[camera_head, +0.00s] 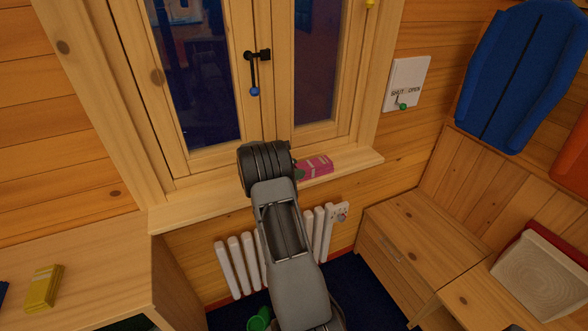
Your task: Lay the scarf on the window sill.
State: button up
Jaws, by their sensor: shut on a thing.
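A folded pink scarf (317,166) with pale stripes is at the right part of the wooden window sill (190,212). It lies flat on the sill or just above it; I cannot tell whether it touches. My gripper (299,173) is at the left end of the pink scarf and shut on it. My wrist and forearm hide most of the fingers and the scarf's left end. The sill is bare to the left of my wrist.
The closed window with a black handle (254,72) stands behind the sill. A white radiator (240,262) is below. A yellow folded cloth (42,287) lies on the left cabinet. A wooden cabinet (425,228) stands at right, near a shut/open switch plate (408,80) on the wall.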

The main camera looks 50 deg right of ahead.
jog(key=o, duration=0.9)
jog(key=b+v, duration=0.1)
jog(key=v, duration=1)
jog(key=shift+w+a+r+b, duration=0.15)
jog(key=shift+a+b, duration=0.15)
jog(key=shift+b, duration=0.05)
jog(key=s+a+r+m+t+y, duration=0.2)
jog(key=s+a+m+t+y, duration=0.1)
jog(key=s+a, duration=0.4)
jog(key=s+a+r+m+t+y, duration=0.2)
jog(key=s+a+m+y, duration=0.3)
jog(key=a, duration=0.7)
jog(key=s+a+r+m+t+y, duration=0.2)
jog(key=s+a+m+t+y, duration=0.2)
jog(key=s+a, duration=0.5)
jog(key=shift+a+m+y, duration=0.3)
jog(key=shift+a+m, duration=0.25)
jog(key=shift+m, duration=0.25)
jog(key=shift+w+a, duration=0.1)
jog(key=shift+a, duration=0.1)
